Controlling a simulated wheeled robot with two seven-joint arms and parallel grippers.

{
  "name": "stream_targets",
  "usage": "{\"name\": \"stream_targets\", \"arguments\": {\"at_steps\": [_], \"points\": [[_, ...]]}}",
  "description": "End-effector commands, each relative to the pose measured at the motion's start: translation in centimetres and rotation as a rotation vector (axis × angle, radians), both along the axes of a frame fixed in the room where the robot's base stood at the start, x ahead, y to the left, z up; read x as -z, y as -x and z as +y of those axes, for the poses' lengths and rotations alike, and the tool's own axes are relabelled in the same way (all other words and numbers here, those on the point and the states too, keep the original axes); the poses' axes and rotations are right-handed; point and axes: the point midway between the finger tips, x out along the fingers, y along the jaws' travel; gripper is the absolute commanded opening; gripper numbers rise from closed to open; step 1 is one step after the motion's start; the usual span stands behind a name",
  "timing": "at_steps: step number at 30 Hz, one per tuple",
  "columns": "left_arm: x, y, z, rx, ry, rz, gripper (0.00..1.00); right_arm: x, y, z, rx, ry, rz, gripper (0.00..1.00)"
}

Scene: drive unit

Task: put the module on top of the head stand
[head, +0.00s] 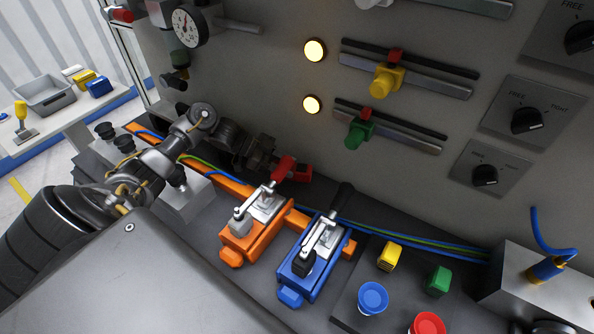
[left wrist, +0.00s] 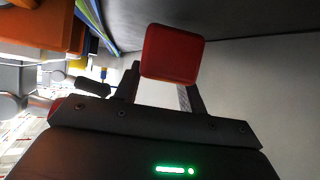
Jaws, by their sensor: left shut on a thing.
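A red block (left wrist: 172,55) with rounded corners sits between the two fingers of my left gripper (left wrist: 160,85) in the left wrist view. I take it to be the module. In the head view the red block (head: 302,173) is by the wall, behind the orange clamp unit (head: 252,243). My left gripper (head: 285,168) reaches it from the left and is shut on it. A red lever grip partly covers that spot. I cannot tell which fixture is the head stand. My right gripper is not in view.
A blue clamp unit (head: 312,275) stands right of the orange one. A dark panel at right carries a yellow block (head: 390,257), a green block (head: 438,281) and blue (head: 372,297) and red (head: 427,324) round pieces. Cables run along the wall. A grey box (head: 545,285) stands far right.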

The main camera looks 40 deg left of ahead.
Motion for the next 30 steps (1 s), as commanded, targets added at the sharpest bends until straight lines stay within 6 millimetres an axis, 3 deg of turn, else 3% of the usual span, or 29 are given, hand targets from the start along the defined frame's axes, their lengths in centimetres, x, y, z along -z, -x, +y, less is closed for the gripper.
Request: {"name": "stream_targets", "arguments": {"at_steps": [7, 20, 21, 26, 30], "points": [[1.9, -1.4, -2.8, 0.000, 0.003, 0.000, 0.12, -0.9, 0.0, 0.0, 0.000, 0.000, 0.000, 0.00], [2.7, -1.5, -3.1, 0.001, 0.001, 0.000, 0.12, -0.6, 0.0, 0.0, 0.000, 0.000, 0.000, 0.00], [2.8, -1.4, -3.1, 0.001, 0.000, 0.000, 0.42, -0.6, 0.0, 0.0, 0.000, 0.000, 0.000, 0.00], [2.7, -1.4, -3.1, 0.001, 0.000, 0.000, 0.62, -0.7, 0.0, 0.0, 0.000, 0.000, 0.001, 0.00], [2.7, -1.4, -3.1, 0.001, 0.000, 0.000, 0.62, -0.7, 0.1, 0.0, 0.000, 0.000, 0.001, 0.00]]}}
